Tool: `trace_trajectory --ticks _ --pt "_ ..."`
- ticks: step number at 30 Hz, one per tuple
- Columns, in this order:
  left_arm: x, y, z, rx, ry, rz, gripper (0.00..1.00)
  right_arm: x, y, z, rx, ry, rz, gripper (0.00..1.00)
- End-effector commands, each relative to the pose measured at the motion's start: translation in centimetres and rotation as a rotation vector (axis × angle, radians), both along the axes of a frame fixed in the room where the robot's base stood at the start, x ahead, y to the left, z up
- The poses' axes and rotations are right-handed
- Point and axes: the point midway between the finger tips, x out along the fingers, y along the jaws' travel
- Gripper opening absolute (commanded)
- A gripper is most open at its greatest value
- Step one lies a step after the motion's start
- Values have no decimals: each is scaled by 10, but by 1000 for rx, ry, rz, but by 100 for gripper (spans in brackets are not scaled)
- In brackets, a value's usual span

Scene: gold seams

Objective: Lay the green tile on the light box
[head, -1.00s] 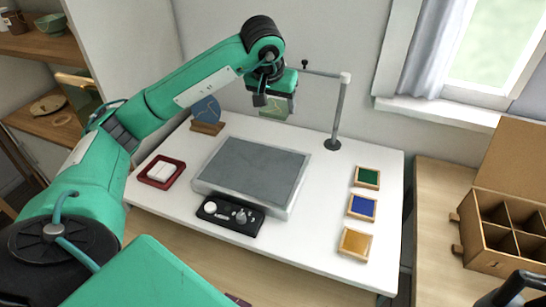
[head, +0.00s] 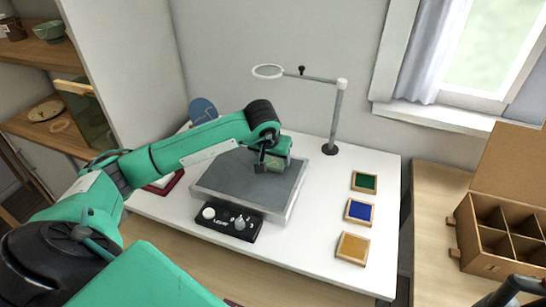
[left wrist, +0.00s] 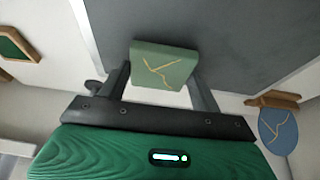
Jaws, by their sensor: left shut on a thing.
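The green tile with gold seams (left wrist: 163,66) is between the fingers of my left gripper (left wrist: 163,80) in the left wrist view. In the head view my left gripper (head: 272,168) is over the rear right part of the light box (head: 222,180), a grey panel in a pale frame. The gripper is shut on the tile, which is mostly hidden by the hand there. I cannot tell whether the tile touches the panel. A dark part of my right arm shows at the lower right corner of the head view; its fingers cannot be made out.
A black control strip with knobs (head: 228,223) lies before the light box. Green (head: 364,182), blue (head: 360,211) and ochre (head: 352,248) framed pads lie right. A magnifier stand (head: 335,120) rises behind. A red tray (head: 172,186) and blue disc (head: 203,110) are left, partly hidden.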

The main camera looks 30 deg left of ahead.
Motion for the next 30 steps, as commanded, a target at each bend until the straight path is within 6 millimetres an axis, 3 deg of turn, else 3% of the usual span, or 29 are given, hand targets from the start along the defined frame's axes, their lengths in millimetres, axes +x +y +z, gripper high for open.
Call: trace_trajectory --ticks 5,14,15,18,30 --pt "0 0 -4 0 -2 0 38 -7 -2 -5 -4 14 1 67" --pt "0 0 -7 1 -1 -1 38 1 0 -2 -1 7 0 67" --pt "0 0 -7 1 -1 -1 69 4 1 1 0 0 0 67" --pt "0 0 -6 0 0 -1 87 9 2 5 2 -9 -1 67" --pt "0 0 -3 0 -1 0 87 2 0 3 0 -1 -1 67"
